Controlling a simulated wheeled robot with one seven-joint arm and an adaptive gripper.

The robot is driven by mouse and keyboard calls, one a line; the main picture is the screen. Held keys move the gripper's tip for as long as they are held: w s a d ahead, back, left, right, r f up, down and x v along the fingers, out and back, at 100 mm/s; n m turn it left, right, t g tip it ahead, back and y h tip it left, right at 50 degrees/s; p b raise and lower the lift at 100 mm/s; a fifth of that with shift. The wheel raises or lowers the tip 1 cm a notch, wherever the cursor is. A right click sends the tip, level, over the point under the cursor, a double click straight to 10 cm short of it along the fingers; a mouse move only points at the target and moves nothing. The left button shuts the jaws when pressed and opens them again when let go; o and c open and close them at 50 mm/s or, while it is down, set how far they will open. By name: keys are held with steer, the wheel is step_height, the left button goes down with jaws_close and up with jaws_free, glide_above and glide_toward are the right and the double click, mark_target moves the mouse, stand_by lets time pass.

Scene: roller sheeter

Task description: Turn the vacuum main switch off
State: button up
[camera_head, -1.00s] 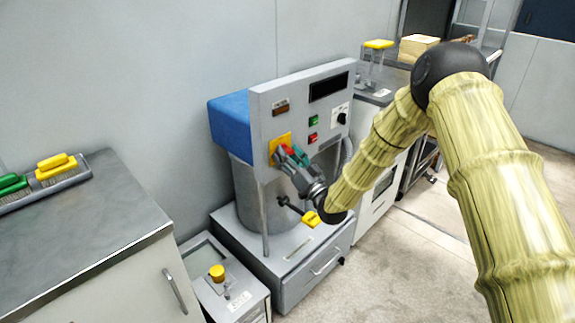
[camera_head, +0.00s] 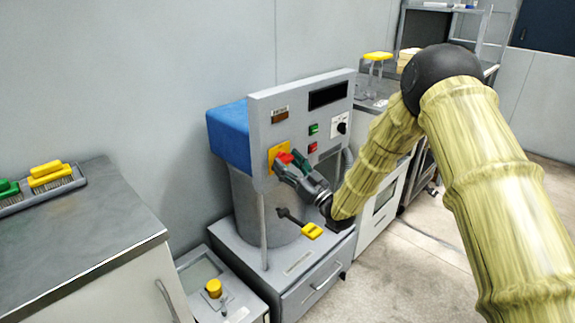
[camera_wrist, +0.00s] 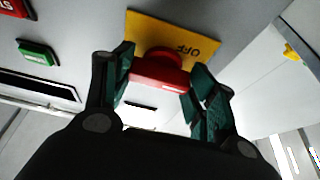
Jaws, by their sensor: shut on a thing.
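The vacuum main switch is a red rotary handle (camera_wrist: 160,74) on a yellow plate (camera_wrist: 205,38) marked OFF in the wrist view. The plate (camera_head: 272,153) also shows on the left of the grey control panel in the head view. My gripper (camera_wrist: 162,85) is shut on the red handle, one green-padded finger on each side of it. The handle lies crosswise between the fingers, slightly tilted in the wrist view. In the head view my gripper (camera_head: 292,164) hides most of the switch.
The panel (camera_head: 285,100) carries a green button (camera_head: 313,129), a red button (camera_head: 312,147) and a black knob (camera_head: 342,128). A yellow-handled lever (camera_head: 312,231) sticks out below. A counter with brushes (camera_head: 90,230) stands at left. Floor at right is clear.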

steer(key=shift+f, duration=0.1)
steer(key=o, duration=1)
steer(key=v, duration=1.2)
steer(key=shift+d, duration=0.1)
